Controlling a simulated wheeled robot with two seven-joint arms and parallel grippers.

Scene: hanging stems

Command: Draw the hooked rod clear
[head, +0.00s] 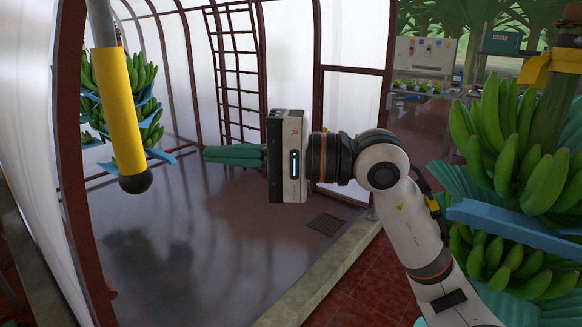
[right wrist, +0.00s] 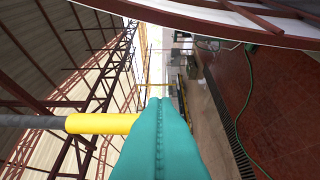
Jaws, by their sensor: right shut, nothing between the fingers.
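The rod hangs at the left of the head view, slightly tilted, with a grey metal shaft, a yellow sleeve (head: 119,110) and a black ball at its lower end. Its upper end is out of the picture, and I see no hook. My right gripper (head: 210,154) has teal fingers, shut and empty, pointing left towards the rod's lower part with a gap in the picture. In the right wrist view the yellow sleeve (right wrist: 98,123) comes in from the left and ends at the edge of the shut fingers (right wrist: 158,105); the ball is not visible there. My left gripper is not in view.
A banana bunch with blue sheets (head: 148,75) hangs behind the rod; a larger bunch (head: 520,150) hangs close at the right. A dark red frame post (head: 68,150) stands left of the rod. A ladder (head: 236,75) stands behind. The floor below is clear.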

